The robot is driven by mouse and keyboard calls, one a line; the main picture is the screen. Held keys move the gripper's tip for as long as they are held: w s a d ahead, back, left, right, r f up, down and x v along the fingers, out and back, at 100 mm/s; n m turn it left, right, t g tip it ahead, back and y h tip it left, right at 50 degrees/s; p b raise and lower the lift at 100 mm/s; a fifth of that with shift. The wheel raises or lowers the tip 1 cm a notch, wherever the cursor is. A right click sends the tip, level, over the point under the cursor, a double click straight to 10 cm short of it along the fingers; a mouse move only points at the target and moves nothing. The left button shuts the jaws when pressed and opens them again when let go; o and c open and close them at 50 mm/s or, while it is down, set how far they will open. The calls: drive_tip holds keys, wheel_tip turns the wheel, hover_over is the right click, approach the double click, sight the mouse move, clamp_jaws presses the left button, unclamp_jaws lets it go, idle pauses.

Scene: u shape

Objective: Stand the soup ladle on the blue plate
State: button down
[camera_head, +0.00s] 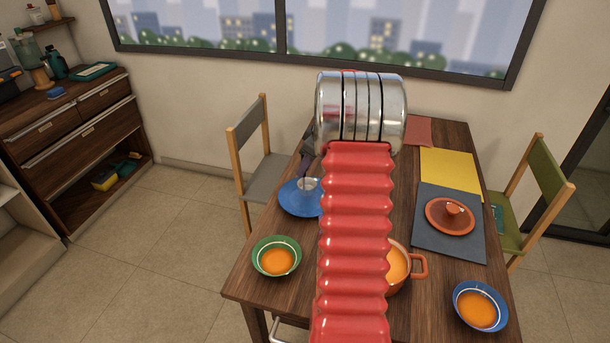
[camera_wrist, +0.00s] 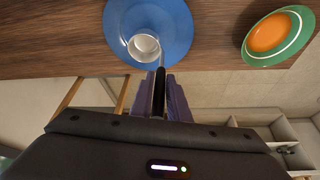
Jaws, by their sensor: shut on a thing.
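The blue plate (camera_head: 294,205) lies on the left side of the wooden table, its right edge partly hidden by my red arm. It also shows at the top of the wrist view (camera_wrist: 181,25). The soup ladle has a pale round bowl (camera_head: 307,183) over the plate. In the wrist view, the ladle's bowl (camera_wrist: 144,47) appears over the plate and its dark handle runs down between my fingers. My gripper (camera_wrist: 161,76), with purple fingers, is shut on the ladle's handle beside the plate. I cannot tell whether the bowl touches the plate.
A green bowl of orange soup (camera_head: 260,262) stands nearer, a blue bowl (camera_head: 463,313) front right. An orange pot (camera_head: 420,266) is partly behind my arm. Chairs (camera_head: 262,185) flank the table.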

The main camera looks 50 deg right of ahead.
sight(305, 175)
drive_tip(key=shift+f, duration=1.65)
drive_tip(key=c, duration=1.7)
unclamp_jaws()
drive_tip(key=shift+f, duration=0.1)
drive_tip(key=v, duration=1.2)
